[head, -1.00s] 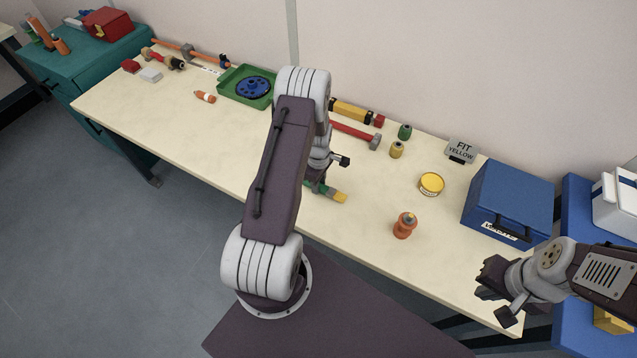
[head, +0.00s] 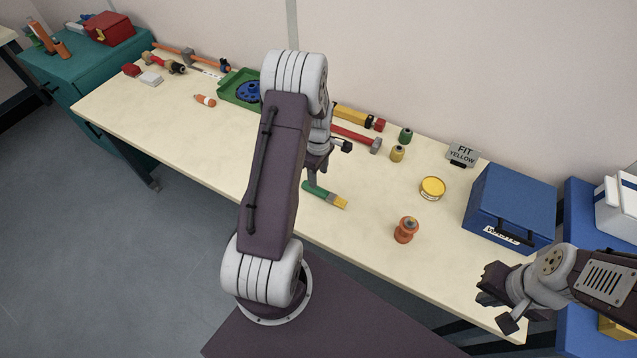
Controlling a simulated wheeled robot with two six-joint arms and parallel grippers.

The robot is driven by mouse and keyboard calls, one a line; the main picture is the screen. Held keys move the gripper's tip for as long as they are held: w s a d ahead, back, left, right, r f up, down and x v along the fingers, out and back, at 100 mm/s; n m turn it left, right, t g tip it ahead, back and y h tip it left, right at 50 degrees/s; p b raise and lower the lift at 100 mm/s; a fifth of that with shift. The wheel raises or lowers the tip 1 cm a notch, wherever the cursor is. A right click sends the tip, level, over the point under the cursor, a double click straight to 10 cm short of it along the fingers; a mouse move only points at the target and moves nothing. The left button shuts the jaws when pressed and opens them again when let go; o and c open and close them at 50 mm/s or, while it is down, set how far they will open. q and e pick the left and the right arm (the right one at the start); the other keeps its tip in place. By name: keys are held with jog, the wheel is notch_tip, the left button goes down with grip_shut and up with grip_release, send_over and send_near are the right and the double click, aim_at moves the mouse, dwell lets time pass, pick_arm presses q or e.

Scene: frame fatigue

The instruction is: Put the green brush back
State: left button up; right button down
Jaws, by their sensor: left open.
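The green brush (head: 323,194) lies on the pale workbench (head: 375,215), its handle toward the left and its yellowish bristle end toward the right. My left gripper (head: 328,158) is open and empty, above and behind the brush, apart from it. My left arm covers part of that gripper. My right gripper (head: 496,302) is open and empty over the right front edge of the bench.
An orange bottle (head: 406,230), yellow tin (head: 432,188), small yellow and green jars, and a red hammer (head: 355,135) are around. A green tray (head: 232,88) is behind my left arm.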

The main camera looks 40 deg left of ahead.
pick_arm(q)
jog(key=shift+r, duration=0.35)
jog(key=s+d+r+m, duration=0.5)
jog(key=s+d+m, duration=0.1)
jog(key=m, duration=0.3)
jog(key=s+d+r+m+t, duration=0.1)
jog(key=s+d+r+m, duration=0.5)
jog(key=d+m, duration=0.3)
jog(key=shift+s+d+m, duration=0.25)
jog(key=shift+s+m, duration=0.05)
jog(key=shift+r, duration=0.1)
